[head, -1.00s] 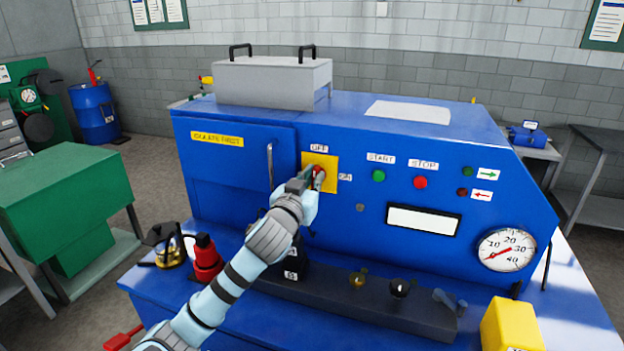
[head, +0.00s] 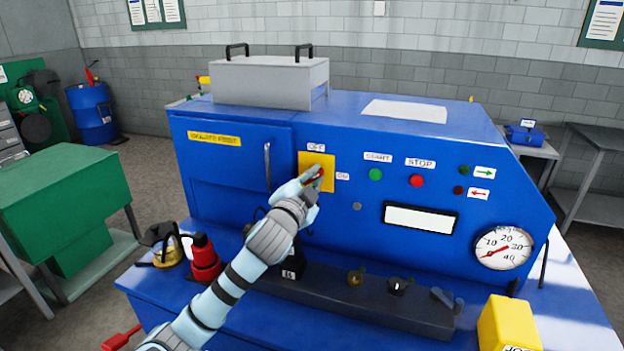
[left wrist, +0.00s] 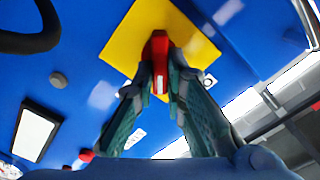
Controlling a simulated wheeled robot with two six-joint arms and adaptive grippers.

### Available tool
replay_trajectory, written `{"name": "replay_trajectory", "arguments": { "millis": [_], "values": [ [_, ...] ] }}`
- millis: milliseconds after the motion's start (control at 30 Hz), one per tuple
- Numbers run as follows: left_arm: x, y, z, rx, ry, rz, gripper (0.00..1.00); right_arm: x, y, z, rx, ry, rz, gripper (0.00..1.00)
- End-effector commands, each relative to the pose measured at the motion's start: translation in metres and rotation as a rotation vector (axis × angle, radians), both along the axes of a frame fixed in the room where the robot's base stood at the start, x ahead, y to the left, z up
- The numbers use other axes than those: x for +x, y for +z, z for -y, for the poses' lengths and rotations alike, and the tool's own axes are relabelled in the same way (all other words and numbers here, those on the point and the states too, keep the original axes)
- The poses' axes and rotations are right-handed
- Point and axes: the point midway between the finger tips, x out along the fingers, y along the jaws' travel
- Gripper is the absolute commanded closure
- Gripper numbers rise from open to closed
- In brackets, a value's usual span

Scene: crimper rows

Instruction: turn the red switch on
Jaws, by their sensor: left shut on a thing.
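The red switch (head: 316,174) sits on a yellow plate (head: 327,166) on the blue machine front. An OFF label (head: 316,147) is above the plate and an ON label (head: 343,176) is at its right. My left gripper (head: 312,184) is at the switch and partly hides it. In the left wrist view my left gripper (left wrist: 158,80) is shut on the red handle (left wrist: 158,48), with a finger on each side. In the head view the handle looks slanted, its upper end leaning right; its exact angle is hard to tell. My right gripper is out of view.
Right of the plate are a green START button (head: 376,174) and a red STOP button (head: 417,181). A door handle (head: 268,166) stands close to the left. A dark ledge (head: 350,308) with small fittings runs below. A red bottle-like item (head: 204,260) stands near my arm.

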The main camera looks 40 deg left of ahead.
Motion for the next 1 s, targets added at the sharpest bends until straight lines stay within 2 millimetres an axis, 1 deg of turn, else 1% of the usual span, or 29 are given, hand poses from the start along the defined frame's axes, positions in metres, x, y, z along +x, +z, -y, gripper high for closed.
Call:
{"name": "replay_trajectory", "arguments": {
  "millis": [300, 600, 800, 1000],
  "values": [
    [0.0003, -0.0020, -0.0003, 0.282, 0.004, -0.100, 1.00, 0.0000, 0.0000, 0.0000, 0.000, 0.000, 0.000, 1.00],
    [0.0004, -0.0019, 0.0000, 0.517, 0.005, -0.179, 1.00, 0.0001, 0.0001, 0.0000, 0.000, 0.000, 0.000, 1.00],
    [0.0006, -0.0012, 0.0001, 0.622, 0.006, -0.213, 1.00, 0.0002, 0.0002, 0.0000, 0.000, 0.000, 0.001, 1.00],
    [0.0006, -0.0003, 0.0002, 0.677, 0.007, -0.229, 1.00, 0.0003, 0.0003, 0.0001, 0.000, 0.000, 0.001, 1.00]
  ]
}}
